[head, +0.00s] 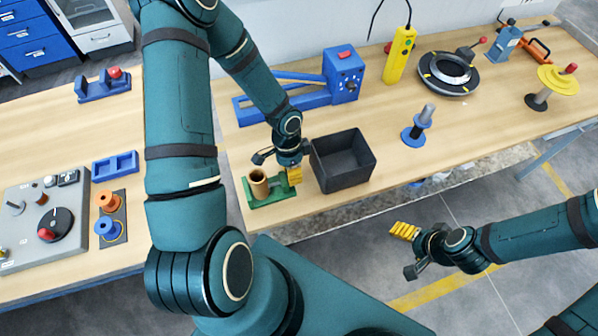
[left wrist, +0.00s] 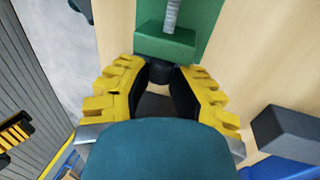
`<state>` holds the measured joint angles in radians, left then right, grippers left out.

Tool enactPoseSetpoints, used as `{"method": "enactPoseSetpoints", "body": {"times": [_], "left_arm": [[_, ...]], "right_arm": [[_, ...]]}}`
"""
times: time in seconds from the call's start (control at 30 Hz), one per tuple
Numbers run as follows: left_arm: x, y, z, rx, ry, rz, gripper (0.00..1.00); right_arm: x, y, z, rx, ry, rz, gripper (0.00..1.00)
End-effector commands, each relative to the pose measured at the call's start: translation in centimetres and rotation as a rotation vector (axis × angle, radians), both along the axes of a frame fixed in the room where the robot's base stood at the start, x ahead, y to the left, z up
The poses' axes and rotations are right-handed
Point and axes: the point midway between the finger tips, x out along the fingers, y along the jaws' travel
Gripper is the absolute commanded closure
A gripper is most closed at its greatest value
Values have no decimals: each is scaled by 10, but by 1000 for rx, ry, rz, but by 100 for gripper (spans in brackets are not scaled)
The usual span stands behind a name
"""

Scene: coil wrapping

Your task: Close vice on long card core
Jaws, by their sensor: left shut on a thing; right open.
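The green vice (head: 274,196) sits near the front edge of the middle table, left of a black bin. The long card core (head: 258,184), a brown tube, stands upright in it; I cannot tell whether both jaws touch it. My left gripper (head: 294,176) is at the right end of the vice. In the left wrist view its yellow fingers (left wrist: 160,82) are shut on the dark vice handle (left wrist: 160,70), with the vice's green block (left wrist: 165,43) and grey screw beyond. The core is not visible there. My right gripper (head: 408,242) is open and empty, beyond the table's front edge.
The black bin (head: 342,161) stands close to the right of my left gripper. A blue fixture (head: 318,88) lies behind it. A blue-based spindle (head: 417,127) stands further right. Another table with spools (head: 107,202) is at the left.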

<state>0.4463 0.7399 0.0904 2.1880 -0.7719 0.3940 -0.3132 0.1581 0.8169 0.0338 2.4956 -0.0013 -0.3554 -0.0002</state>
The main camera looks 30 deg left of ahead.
Motion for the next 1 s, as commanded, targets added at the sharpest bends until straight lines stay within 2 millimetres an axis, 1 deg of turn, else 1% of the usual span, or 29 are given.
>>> {"method": "enactPoseSetpoints", "body": {"times": [0.03, 0.27, 0.43, 0.63, 0.9, 0.93, 0.97, 1.0], "left_arm": [[-6, -5, -3, -8, 14, -7, 98], [-5, -4, -4, -26, 33, -1, 96], [-3, -2, -5, -111, 101, 2, 95], [0, 0, -5, -231, 203, -4, 97], [0, 0, -4, -254, 223, -7, 97], [0, 0, -4, -254, 223, -7, 69], [0, 0, -4, -254, 223, -7, 59], [0, 0, -4, -253, 222, -7, 45]], "right_arm": [[0, 0, -1, 0, 0, 0, 27], [0, 0, -2, 0, 0, -1, 27], [0, 0, -3, 0, 0, -1, 27], [0, 0, 0, 0, 0, 0, 27], [0, 0, 0, 0, 0, 0, 27], [0, 0, 0, 0, 0, 0, 27], [0, 0, 0, 0, 0, 0, 27], [0, 0, 0, 0, 0, 0, 27]]}}
